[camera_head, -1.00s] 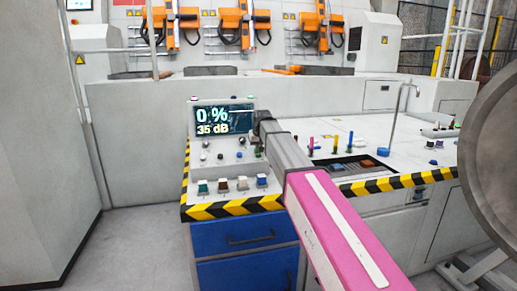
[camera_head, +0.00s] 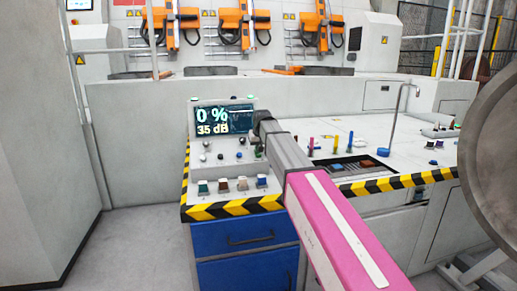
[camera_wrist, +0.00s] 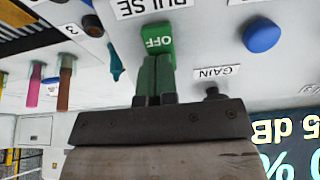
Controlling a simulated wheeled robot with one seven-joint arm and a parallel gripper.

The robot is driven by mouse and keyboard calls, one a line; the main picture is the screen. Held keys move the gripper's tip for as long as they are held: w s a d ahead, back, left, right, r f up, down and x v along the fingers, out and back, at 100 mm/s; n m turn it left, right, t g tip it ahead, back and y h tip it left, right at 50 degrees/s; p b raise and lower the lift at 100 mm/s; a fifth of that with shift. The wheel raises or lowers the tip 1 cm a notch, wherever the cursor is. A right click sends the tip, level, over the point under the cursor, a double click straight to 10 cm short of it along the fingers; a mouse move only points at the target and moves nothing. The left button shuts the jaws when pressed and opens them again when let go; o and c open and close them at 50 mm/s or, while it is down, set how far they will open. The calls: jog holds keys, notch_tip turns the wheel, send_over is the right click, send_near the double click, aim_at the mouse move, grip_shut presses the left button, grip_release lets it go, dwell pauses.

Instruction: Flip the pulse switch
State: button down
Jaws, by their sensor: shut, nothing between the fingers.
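The pulse switch (camera_wrist: 157,38) is a green part marked OFF, seen upside down in the wrist view beside the PULSE label (camera_wrist: 152,5). My gripper (camera_wrist: 155,62) is shut and empty, its fingertips right at the green switch; I cannot tell whether they touch it. The fingers look greenish against it. In the head view my gripper's dark end is over the right side of the control panel (camera_head: 215,170), and the arm hides much of the switch area.
The display (camera_head: 224,120) reads 0 % and 35 dB. A blue knob (camera_wrist: 261,35) and the GAIN label (camera_wrist: 217,72) are close to the switch. Colored upright pegs (camera_head: 336,143) stand to the right. Several flip switches (camera_head: 241,184) line the panel's front edge.

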jog(key=shift+w+a+f, duration=0.2)
jog(key=shift+w+f, duration=0.15)
jog(key=shift+w, duration=0.3)
jog(key=shift+s+d+f, duration=0.15)
jog(key=shift+s+f, duration=0.05)
jog(key=shift+s, duration=0.25)
jog(key=shift+s+d+f, duration=0.1)
jog(key=shift+s+f, duration=0.05)
jog(key=shift+s, duration=0.4)
jog(key=v, duration=1.5)
jog(key=shift+w, duration=0.25)
jog(key=shift+r, duration=0.15)
